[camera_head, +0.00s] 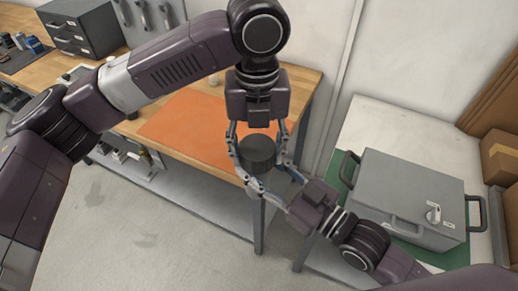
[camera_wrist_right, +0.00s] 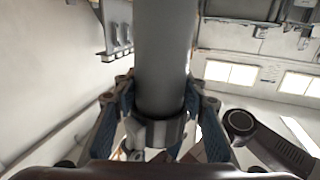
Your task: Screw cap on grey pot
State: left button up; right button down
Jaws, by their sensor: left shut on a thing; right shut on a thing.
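A dark grey cylinder (camera_head: 257,153) is upright between my two grippers, above the floor by the workbench corner. A lighter, narrower grey piece (camera_head: 255,186) shows directly under it. I cannot tell which is cap and which is pot, nor whether they are joined. My left gripper (camera_head: 258,158) comes from above, its fingers shut around the dark cylinder. My right gripper (camera_head: 268,182) comes from the lower right and is shut low on the pair. In the right wrist view the dark cylinder (camera_wrist_right: 165,60) rises above a notched lighter piece (camera_wrist_right: 155,132) between the fingers.
A wooden workbench (camera_head: 135,127) with an orange mat (camera_head: 185,120) stands behind. At right, a grey case (camera_head: 405,195) with handles lies on a green mat (camera_head: 400,252). A drawer box (camera_head: 85,28) stands back left. The floor (camera_head: 150,240) in front is clear.

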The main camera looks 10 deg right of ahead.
pick_arm(q)
jog(key=m, duration=0.5)
jog(key=shift+w+a+m, duration=0.15)
jog(key=shift+a+m, duration=0.05)
jog(key=shift+m, duration=0.2)
jog(key=m, duration=0.5)
jog(key=shift+w+a, duration=0.1)
jog(key=shift+w, duration=0.05)
jog(key=o, duration=1.1)
jog(key=shift+c, duration=0.2)
jog(key=shift+r, duration=2.25)
jog(key=shift+c, duration=0.3)
